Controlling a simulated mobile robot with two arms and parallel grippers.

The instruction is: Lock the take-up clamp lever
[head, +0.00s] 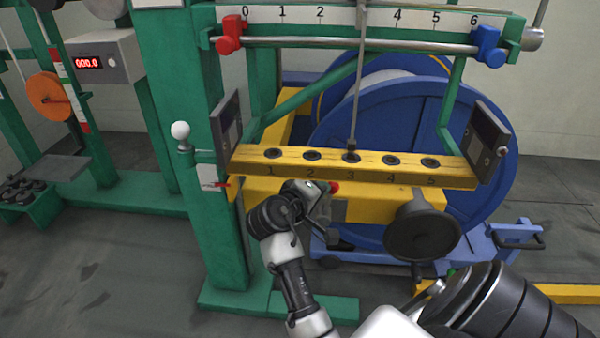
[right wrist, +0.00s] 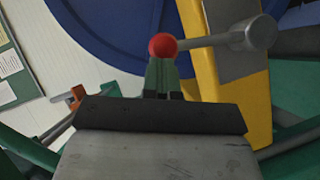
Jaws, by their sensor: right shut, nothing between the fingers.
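The clamp lever shows in the right wrist view as a red ball knob (right wrist: 163,46) on a thin grey rod, which runs right to a grey round hub (right wrist: 252,35). In the head view only the red knob (head: 335,187) shows, below the yellow numbered bar; the rod is hidden. My right gripper (head: 324,192) is shut and empty just left of the knob. In the right wrist view its fingertips (right wrist: 161,68) are together right below the knob in the picture; I cannot tell whether they touch it. My left gripper is not in view.
The yellow numbered bar (head: 380,174) lies just above my right gripper. A dark round handwheel (head: 422,232) stands to the right. A blue reel (head: 400,115) is behind. A green post (head: 205,240) stands at left. Open floor (head: 100,270) lies left of the post.

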